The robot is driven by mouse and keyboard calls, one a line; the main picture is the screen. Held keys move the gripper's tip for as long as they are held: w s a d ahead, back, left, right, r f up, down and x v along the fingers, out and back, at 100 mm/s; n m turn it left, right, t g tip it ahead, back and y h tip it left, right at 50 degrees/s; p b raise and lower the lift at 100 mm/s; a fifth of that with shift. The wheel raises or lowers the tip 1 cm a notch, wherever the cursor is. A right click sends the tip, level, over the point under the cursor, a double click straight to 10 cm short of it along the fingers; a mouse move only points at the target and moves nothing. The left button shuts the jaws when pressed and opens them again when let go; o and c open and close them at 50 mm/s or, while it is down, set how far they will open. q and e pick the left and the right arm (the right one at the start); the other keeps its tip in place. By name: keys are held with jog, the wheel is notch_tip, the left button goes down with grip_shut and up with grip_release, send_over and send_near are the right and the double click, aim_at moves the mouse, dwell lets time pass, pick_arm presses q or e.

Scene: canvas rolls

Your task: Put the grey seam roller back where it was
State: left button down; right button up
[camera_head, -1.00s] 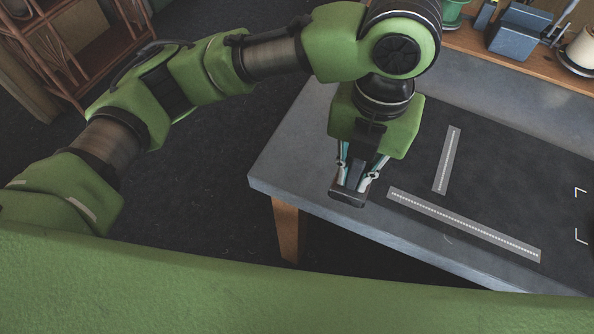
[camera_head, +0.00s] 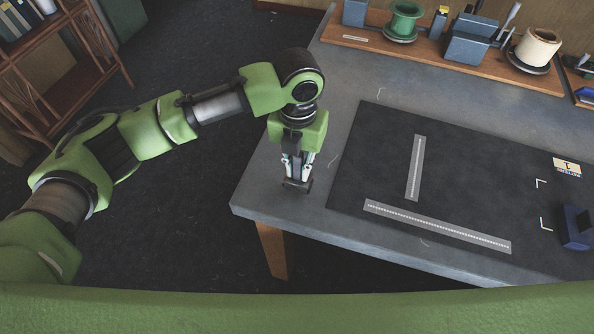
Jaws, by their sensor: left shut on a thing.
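My left gripper (camera_head: 297,178) is shut on a small dark grey piece, the seam roller (camera_head: 297,187), mostly hidden between the fingertips. The gripper points down over the left end of the grey table (camera_head: 268,192), left of the dark mat (camera_head: 380,170). I cannot tell whether the roller touches the table top. My right gripper is not in view.
Two clear rulers (camera_head: 436,226) lie on the mat. A blue block (camera_head: 574,228) and a small numbered card (camera_head: 567,168) are at its right. A wooden shelf (camera_head: 425,45) along the back holds a green spool (camera_head: 403,22), blue-grey blocks and a cream roll (camera_head: 537,48).

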aim_at(297, 178)
pick_arm(q)
jog(key=f+p, duration=0.1)
jog(key=f, duration=0.2)
jog(key=shift+w+a+f+p, duration=0.1)
jog(key=shift+w+a+p, duration=0.1)
jog(key=shift+p, duration=0.2)
jog(key=shift+d+f, duration=0.1)
jog(key=shift+f, duration=0.1)
jog(key=shift+f, duration=0.3)
jog(key=shift+s+f, duration=0.25)
jog(key=shift+f, duration=0.1)
jog(key=c, duration=2)
grip_release()
jog(key=shift+f, duration=0.1)
jog(key=shift+o, duration=0.2)
jog(key=shift+w, duration=0.1)
jog(key=shift+w, duration=0.1)
